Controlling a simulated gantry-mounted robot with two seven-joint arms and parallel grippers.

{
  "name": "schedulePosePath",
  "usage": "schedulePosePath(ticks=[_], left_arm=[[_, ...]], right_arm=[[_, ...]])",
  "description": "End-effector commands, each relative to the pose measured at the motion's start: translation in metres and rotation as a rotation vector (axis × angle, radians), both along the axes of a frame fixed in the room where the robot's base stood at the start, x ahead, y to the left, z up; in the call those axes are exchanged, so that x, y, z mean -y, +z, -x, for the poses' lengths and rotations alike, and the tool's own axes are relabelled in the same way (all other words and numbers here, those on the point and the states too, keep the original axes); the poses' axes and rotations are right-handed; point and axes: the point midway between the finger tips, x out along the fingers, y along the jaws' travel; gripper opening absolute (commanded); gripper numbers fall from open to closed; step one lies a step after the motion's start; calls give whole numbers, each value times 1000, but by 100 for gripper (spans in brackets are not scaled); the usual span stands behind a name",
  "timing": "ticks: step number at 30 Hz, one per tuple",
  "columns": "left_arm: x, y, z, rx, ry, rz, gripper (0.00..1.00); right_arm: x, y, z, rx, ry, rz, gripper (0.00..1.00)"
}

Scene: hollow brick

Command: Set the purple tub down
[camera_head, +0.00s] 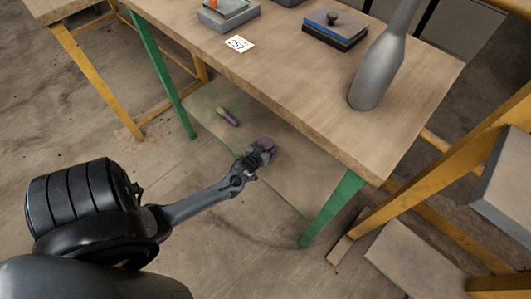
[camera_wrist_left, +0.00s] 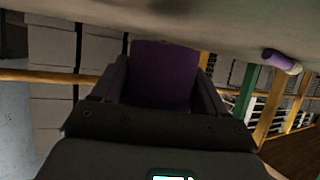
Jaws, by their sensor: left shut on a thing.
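My left gripper (camera_head: 258,152) reaches in from the left, below the tabletop's front edge and over the low shelf board. It is shut on the purple tub (camera_head: 266,142), which shows small and dark at its tip. In the left wrist view the purple tub (camera_wrist_left: 165,72) stands between the two dark fingers. I cannot tell whether the tub touches the board. My right gripper is not in view.
A purple and pale cylinder (camera_head: 228,117) lies on the low shelf board (camera_head: 285,180), left of the tub. The tabletop (camera_head: 290,60) overhangs the board, with a green leg (camera_head: 332,207) at right. A grey bottle-shaped thing (camera_head: 380,75) stands on top.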

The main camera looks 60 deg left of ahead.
Motion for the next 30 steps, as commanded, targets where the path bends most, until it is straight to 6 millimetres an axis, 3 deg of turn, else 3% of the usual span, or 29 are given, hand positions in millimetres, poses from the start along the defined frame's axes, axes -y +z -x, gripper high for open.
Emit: schedulePosePath(ticks=[10,24,25,30], left_arm=[[0,-39,0,-1,0,-1,36],[1,-42,0,1,0,-1,36],[1,-43,0,0,0,0,75],[1,-42,0,0,0,0,99]], right_arm=[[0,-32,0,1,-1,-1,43],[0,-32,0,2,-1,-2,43],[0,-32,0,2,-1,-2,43],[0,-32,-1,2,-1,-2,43]])
